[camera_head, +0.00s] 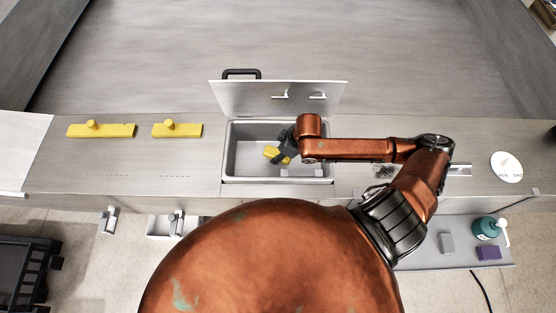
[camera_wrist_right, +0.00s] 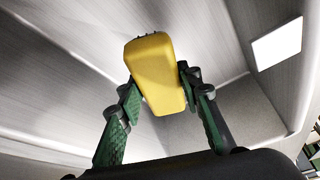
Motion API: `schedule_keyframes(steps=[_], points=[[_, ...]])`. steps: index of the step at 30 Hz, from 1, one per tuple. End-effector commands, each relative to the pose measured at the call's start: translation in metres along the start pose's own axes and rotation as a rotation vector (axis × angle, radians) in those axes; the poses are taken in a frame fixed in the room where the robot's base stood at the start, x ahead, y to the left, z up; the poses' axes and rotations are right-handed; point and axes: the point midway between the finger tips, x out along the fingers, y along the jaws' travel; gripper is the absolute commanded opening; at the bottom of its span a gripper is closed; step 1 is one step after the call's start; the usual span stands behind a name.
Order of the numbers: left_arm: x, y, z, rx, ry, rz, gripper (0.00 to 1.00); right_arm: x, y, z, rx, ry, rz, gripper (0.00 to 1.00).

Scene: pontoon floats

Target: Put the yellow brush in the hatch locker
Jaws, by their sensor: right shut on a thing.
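The hatch locker (camera_head: 245,162) is a grey rectangular bin sunk in the counter. Its lid (camera_head: 240,97) stands open at the back. My right gripper (camera_head: 282,150) reaches down inside the locker's opening and is shut on the yellow brush (camera_head: 271,152). In the right wrist view the brush (camera_wrist_right: 152,62) is a yellow block between the green-padded fingers (camera_wrist_right: 160,82), with dark bristle tips at its far end. Pale locker walls surround it there. I cannot tell whether the brush touches the locker floor. My left gripper is not in view.
Two yellow bars with knobs, one at far left (camera_head: 100,131) and one nearer (camera_head: 178,131), lie on the counter. A white round disc (camera_head: 506,167) is at right. A lower shelf holds a teal bottle (camera_head: 485,229), a purple block (camera_head: 489,253) and a grey block (camera_head: 447,243).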

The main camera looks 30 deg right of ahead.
Motion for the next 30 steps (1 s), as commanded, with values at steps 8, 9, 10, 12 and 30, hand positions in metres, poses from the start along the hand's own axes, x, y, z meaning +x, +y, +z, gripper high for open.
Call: schedule_keyframes(steps=[8, 9, 10, 12, 30], points=[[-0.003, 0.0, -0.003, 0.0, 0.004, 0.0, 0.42, 0.023, -0.001, 0.008, 0.0, 0.001, -0.002, 0.07], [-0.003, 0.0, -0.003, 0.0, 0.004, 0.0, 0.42, 0.028, -0.001, 0.011, 0.001, 0.0, -0.002, 0.07], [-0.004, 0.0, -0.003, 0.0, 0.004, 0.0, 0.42, 0.033, -0.001, 0.013, 0.0, -0.001, -0.002, 0.07], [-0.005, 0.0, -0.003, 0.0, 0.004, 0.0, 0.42, 0.042, -0.001, 0.016, 0.0, 0.0, -0.002, 0.07], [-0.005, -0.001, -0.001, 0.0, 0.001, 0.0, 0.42, 0.048, 0.0, 0.019, -0.002, 0.001, 0.0, 0.46]])
